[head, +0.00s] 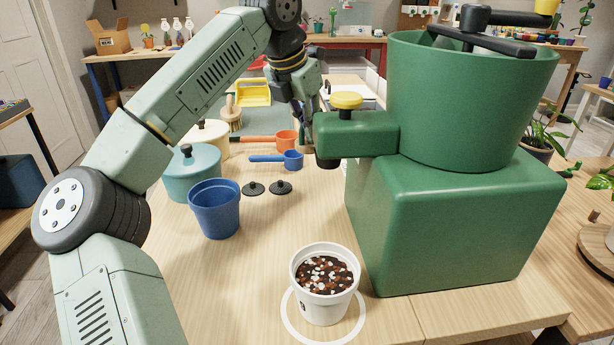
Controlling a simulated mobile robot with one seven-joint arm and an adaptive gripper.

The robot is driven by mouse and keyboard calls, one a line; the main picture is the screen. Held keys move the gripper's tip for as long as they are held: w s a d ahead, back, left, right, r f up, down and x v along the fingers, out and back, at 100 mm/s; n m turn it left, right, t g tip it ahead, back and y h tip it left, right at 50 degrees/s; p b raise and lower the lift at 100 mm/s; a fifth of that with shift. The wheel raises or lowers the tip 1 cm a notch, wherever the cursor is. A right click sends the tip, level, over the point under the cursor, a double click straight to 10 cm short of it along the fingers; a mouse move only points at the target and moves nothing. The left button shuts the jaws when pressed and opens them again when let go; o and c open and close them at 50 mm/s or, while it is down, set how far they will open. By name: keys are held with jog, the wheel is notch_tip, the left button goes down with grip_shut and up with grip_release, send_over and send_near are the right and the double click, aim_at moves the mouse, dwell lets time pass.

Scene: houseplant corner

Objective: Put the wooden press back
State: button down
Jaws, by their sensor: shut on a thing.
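My gripper (308,118) is at the far side of the table, pointing down, just left of and behind the green machine's spout. The spout hides part of its fingers. It is shut on the wooden press (306,148), of which only a small brown part shows below the fingers, beside the spout. The rest of the press is hidden, and I cannot tell whether it touches the table.
The green machine (455,225) fills the right side. A white pot of soil mix (324,285) stands in a white ring in front. A blue pot (214,210), teal canister (192,174), orange scoop (285,140) and blue scoop (292,160) lie left of it.

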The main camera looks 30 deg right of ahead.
aim_at(301, 143)
notch_tip(301, 143, down, 9)
jog(key=shift+s+f, duration=0.1)
dwell(0.3)
jog(key=shift+f, duration=0.1)
jog(key=c, duration=1.7)
grip_release()
jog(key=v, duration=1.2)
jog(key=shift+r, duration=0.2)
